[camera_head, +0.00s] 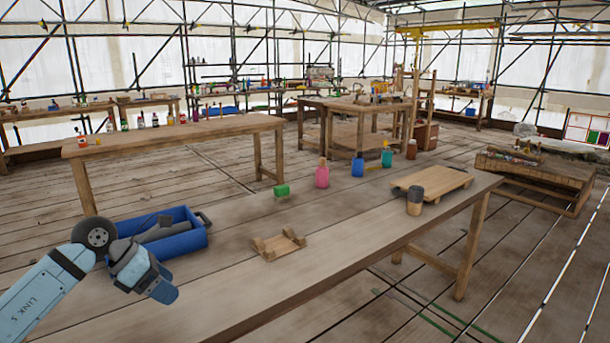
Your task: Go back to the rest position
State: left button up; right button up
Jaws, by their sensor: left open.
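My left arm reaches in from the lower left. Its left gripper (164,289) is over the near left part of the long wooden table (330,235), in front of the blue crate (190,240). It points down and to the right and looks empty; its fingers are hard to make out at this angle. It is apart from the small wooden cradle (279,244), which stands empty to its right. My right gripper is not in view.
A dark-topped cup (415,201) stands by a wooden board (433,183) at right. The table's near middle is clear.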

pick_arm(q)
jog(key=s+d+f+n+t+h, duration=0.1)
jog(key=s+d+n+t+h, duration=0.1)
jog(key=s+d+n+h, duration=0.5)
jog(key=s+d+f+n+t+h, duration=0.1)
jog(key=s+d+n+h, duration=0.1)
jog(key=s+d+h, duration=0.45)
jog(key=s+a+f+n+t+y, duration=0.15)
jog(key=s+f+n+y, duration=0.4)
jog(key=n, duration=0.65)
jog(key=s+f+n+t+y, duration=0.35)
jog(key=f+n+y, duration=0.3)
jog(key=n, duration=0.45)
jog(key=s+a+f+n+t+y, duration=0.15)
jog(key=s+f+n+y, duration=0.45)
jog(key=n, duration=0.6)
notch_tip(320, 180, up, 16)
jog(key=s+a+p, duration=0.1)
jog(key=a+p, duration=0.1)
jog(key=p, duration=2.7)
jog(key=shift+s+r+g, duration=0.15)
jog(key=shift+s+g, duration=0.05)
jog(key=shift+g, duration=0.25)
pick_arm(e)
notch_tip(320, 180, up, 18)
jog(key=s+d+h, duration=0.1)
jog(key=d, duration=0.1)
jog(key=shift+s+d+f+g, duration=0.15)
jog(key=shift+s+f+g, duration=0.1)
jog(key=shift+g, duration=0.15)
